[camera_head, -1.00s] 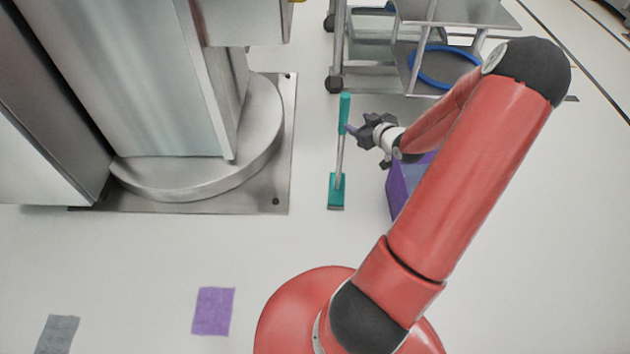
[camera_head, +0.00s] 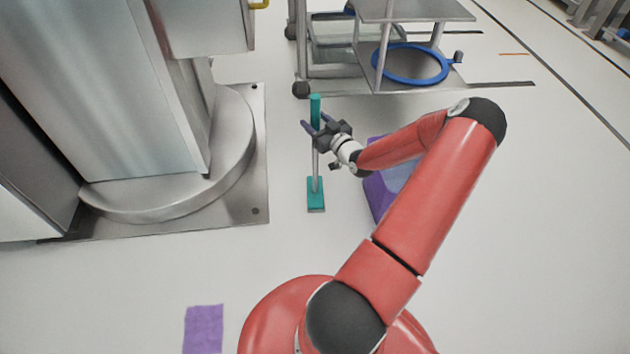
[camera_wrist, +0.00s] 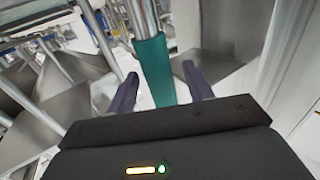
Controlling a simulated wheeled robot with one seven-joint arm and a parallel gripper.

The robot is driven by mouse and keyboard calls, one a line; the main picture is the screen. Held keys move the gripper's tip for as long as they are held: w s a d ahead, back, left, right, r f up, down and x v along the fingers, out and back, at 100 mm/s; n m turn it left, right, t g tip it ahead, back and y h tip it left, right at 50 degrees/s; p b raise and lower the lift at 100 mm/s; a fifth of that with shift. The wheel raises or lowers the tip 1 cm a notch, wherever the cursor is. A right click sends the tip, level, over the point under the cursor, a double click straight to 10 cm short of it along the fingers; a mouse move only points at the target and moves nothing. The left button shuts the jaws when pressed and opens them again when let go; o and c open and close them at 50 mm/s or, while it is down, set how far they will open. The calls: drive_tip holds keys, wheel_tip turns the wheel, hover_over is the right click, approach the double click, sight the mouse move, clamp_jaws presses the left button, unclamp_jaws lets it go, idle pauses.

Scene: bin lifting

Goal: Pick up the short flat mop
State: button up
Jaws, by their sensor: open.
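The short flat mop (camera_head: 316,194) stands upright on the floor in the head view, with a teal flat head, a thin grey pole and a teal grip at the top. My gripper (camera_head: 310,125) is at the upper part of the mop, its fingers reaching past the pole near the lower end of the grip. In the wrist view the teal grip (camera_wrist: 158,70) runs between the two open dark fingers (camera_wrist: 162,90), apart from both. Part of the grip's lower end is hidden by the gripper in the head view.
A large metal machine (camera_head: 170,110) with a round base stands at the left. A wheeled metal cart (camera_head: 415,12) with a blue hoop (camera_head: 415,64) is behind the mop. A purple bin (camera_head: 378,195) sits right of it, partly behind my arm. A purple cloth (camera_head: 203,330) lies in front.

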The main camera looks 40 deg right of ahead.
drive_tip(key=shift+w, duration=0.3)
drive_tip(key=c, duration=1)
drive_tip(key=shift+c, duration=0.2)
drive_tip(key=shift+r, duration=0.1)
